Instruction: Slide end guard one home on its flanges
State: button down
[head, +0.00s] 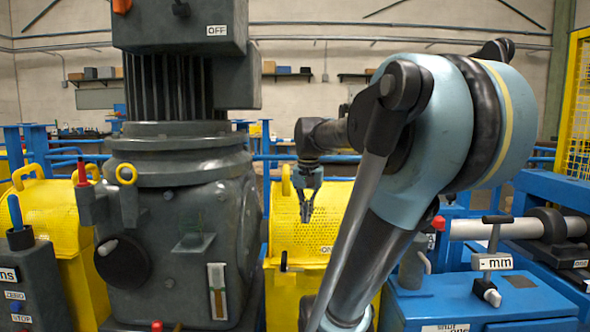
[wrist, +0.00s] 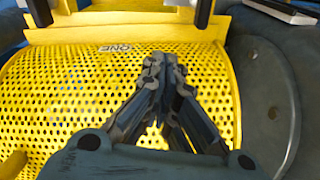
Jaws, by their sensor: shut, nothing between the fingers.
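End guard one (head: 335,215) is a yellow perforated curved cover behind and right of the grey gearbox in the head view. Its label, upside down in the wrist view, reads ONE. The guard's perforated face (wrist: 70,95) fills the middle of the wrist view. My gripper (head: 306,218) hangs fingers-down in front of the guard in the head view. In the wrist view my gripper (wrist: 153,62) is shut and empty, its fingertips over the perforated face; I cannot tell whether they touch it. A grey round plate (wrist: 268,110) stands beside the guard's right edge. How the guard sits on its flanges is unclear.
The large grey gearbox (head: 185,235) stands left of my gripper. Another yellow guard (head: 55,215) is behind it at left. A blue cabinet (head: 470,302) with a levered control stands at right, near a grey shaft (head: 510,228). Blue rails run behind.

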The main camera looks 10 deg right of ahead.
jog(key=w+d+r+m+g, duration=0.15)
jog(key=w+r+m, duration=0.25)
jog(key=w+r, duration=0.75)
jog(key=w+d+r+m, duration=0.35)
jog(key=w+r, duration=0.55)
jog(key=w, duration=0.6)
jog(key=shift+m, duration=0.35)
notch_tip(320, 180, down, 10)
jog(key=shift+s+a+r, duration=0.1)
jog(key=a, duration=0.1)
jog(key=s, duration=0.1)
jog(key=a, duration=0.1)
jog(key=shift+s+a+f, duration=0.15)
jog(key=shift+a+f, duration=0.1)
jog(key=shift+a, duration=0.05)
jog(key=shift+s+a, duration=0.25)
jog(key=shift+a, duration=0.25)
jog(key=shift+s+a, duration=0.4)
jog(key=shift+a, duration=0.4)
jog(key=shift+d, duration=0.1)
